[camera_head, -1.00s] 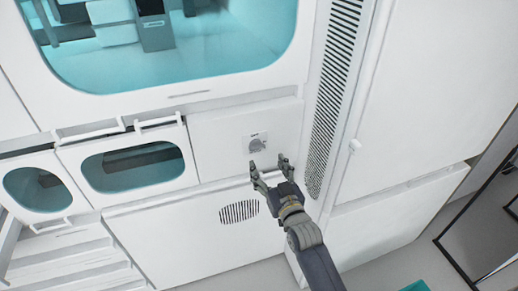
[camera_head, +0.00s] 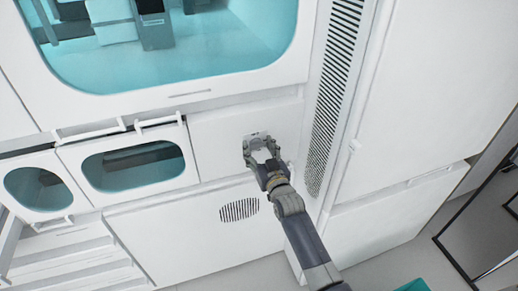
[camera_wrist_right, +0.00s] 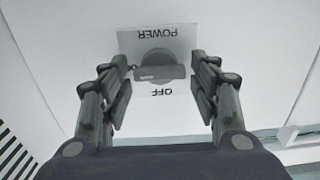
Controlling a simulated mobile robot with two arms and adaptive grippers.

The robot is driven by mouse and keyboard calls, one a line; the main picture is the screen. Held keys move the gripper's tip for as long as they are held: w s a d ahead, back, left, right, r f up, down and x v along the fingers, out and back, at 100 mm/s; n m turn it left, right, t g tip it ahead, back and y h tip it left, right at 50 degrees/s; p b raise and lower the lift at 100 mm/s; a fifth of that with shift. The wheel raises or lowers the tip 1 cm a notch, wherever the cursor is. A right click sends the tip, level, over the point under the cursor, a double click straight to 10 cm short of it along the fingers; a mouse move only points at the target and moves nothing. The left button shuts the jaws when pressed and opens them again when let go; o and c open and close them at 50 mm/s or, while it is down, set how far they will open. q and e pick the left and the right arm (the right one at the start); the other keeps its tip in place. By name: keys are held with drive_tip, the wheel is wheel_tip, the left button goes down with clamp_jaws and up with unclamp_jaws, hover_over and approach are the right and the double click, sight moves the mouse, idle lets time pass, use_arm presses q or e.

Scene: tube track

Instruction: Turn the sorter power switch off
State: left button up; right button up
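The power switch is a grey rotary knob with a bar handle (camera_wrist_right: 160,73) on a light label plate (camera_wrist_right: 185,42) in the right wrist view. The plate reads POWER and OFF, upside down in this view. The knob's bar lies about level across the picture. My right gripper (camera_wrist_right: 160,95) is open, with one finger on each side of the knob and gaps on both sides. In the head view my right gripper (camera_head: 260,143) is at the switch panel and covers most of the knob. My left gripper is not in view.
The white machine front (camera_head: 215,125) surrounds the switch. A tall vent strip (camera_head: 330,100) runs to its right, and a small round vent (camera_head: 239,210) lies below. Windowed drawers with handles (camera_head: 140,165) are to the left.

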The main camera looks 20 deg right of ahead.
drive_tip(key=c, duration=0.6)
drive_tip(key=shift+n, duration=0.4)
drive_tip(key=n, duration=0.3)
drive_tip(key=shift+a+p, duration=0.1)
drive_tip(key=shift+p, duration=0.2)
drive_tip(key=n, duration=0.3)
drive_tip(key=shift+f+n, duration=0.15)
drive_tip(key=shift+n, duration=0.15)
drive_tip(key=n+b, duration=0.1)
drive_tip(key=n, duration=0.4)
drive_tip(key=shift+a+f+n, duration=0.1)
drive_tip(key=shift+n, duration=0.2)
drive_tip(key=n+b, duration=0.1)
drive_tip(key=n, duration=0.3)
drive_tip(key=shift+n, duration=0.4)
drive_tip(key=o, duration=1.1)
